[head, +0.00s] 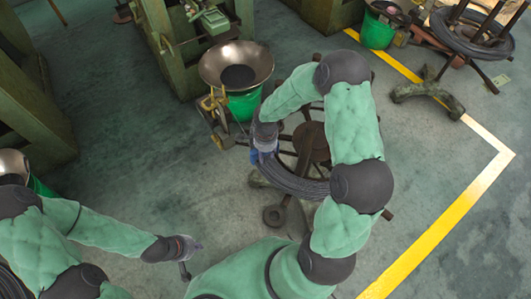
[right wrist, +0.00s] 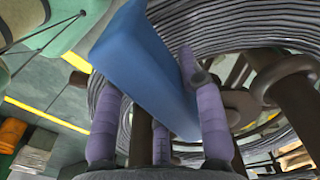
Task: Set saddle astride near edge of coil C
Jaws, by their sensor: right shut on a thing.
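In the head view the right gripper (head: 262,148) is at the left side of a grey wire coil (head: 297,186), which I take to be coil C, on a dark spoked stand. The saddle (head: 256,157) shows there as a small blue patch. Coil strands pass behind the saddle in the wrist view; I cannot tell whether they touch. My left gripper (head: 185,262) is low at left, empty, its jaws too small to read.
A green bucket (head: 243,104) with a metal bowl (head: 236,65) stands just behind the coil, by a green machine (head: 185,45). Another coil (head: 470,35) sits on a stand at the upper right. A yellow floor line (head: 440,225) runs along the right.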

